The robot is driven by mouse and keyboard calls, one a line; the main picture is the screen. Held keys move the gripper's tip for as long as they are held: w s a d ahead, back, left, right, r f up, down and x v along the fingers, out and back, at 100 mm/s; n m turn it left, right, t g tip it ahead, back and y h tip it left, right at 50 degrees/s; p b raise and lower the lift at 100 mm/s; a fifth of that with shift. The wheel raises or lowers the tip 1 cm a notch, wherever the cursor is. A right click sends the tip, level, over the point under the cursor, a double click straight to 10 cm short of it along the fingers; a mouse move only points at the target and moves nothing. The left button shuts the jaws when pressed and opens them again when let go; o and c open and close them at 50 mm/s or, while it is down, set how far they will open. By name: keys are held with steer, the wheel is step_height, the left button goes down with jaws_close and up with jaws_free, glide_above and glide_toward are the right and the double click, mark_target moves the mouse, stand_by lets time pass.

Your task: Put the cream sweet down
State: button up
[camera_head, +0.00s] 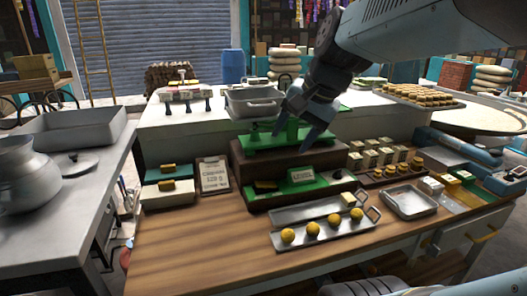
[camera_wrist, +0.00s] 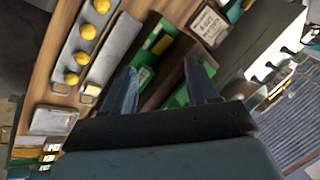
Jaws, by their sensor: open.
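More cream blocks (camera_head: 370,158) stand in rows to the right of the green scale (camera_head: 302,176). My gripper (camera_head: 293,132) is open and empty, with its fingers pointing down in front of the scale's upper part. In the wrist view my gripper (camera_wrist: 160,72) has its fingers well apart, with green scale parts beyond them.
A second narrow tray (camera_head: 360,228) with several yellow balls lies in front. An empty square metal tray (camera_head: 410,203) is at right. A price card (camera_head: 214,175) stands left of the scale. The counter's front left (camera_head: 190,235) is clear.

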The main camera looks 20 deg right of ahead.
steer(key=s+d+f+n+h, duration=0.2)
steer(key=s+f+n, duration=0.1)
steer(key=s+n, duration=0.3)
steer(key=shift+n+t+h, duration=0.3)
steer(key=shift+n+t, duration=0.1)
steer(key=shift+n, duration=0.4)
